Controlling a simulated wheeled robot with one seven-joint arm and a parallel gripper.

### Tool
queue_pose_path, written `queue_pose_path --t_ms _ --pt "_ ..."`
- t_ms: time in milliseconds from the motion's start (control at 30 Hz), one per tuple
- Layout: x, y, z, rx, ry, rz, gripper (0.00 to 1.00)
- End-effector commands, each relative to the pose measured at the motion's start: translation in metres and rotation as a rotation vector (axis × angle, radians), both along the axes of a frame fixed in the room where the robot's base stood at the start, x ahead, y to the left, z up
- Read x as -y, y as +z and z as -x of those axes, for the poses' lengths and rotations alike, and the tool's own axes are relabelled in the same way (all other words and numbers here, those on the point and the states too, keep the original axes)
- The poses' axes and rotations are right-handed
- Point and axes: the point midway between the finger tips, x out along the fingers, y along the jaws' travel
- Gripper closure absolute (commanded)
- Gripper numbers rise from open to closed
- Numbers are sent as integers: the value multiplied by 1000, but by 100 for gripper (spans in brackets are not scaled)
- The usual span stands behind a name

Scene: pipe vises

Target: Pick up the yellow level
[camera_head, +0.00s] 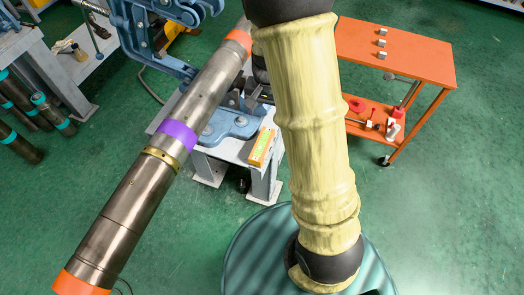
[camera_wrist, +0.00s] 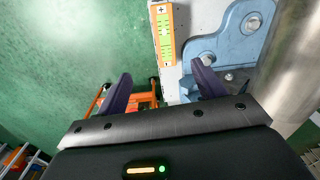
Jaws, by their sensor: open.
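The yellow level (camera_head: 262,147) is a small bar with orange edges. It lies on the white bench top (camera_head: 233,149), close to the blue vise base (camera_head: 224,124). In the wrist view the level (camera_wrist: 163,34) stands lengthwise at the top centre, near the bench's edge. My gripper (camera_wrist: 163,82) is open, its two dark fingers spread apart below the level in the picture. Nothing is between the fingertips. In the head view I cannot make out my gripper; my sleeved arm hangs just right of the level.
A long steel pipe (camera_head: 128,205) with purple and orange bands slants past the level's left side. It fills the right of the wrist view (camera_wrist: 295,70). An orange cart (camera_head: 395,50) stands at the right, with small items on it. Green floor lies open between.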

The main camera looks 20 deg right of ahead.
Motion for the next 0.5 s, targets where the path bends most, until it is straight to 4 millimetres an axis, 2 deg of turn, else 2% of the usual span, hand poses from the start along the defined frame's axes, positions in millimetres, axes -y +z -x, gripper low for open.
queue_pose_path --t_ms 33,133,500 --pt "0 -17 -10 -12 -31 6 31" --pt "0 -27 -20 -24 -76 11 31" --pt "0 -28 -23 -27 -91 11 31"
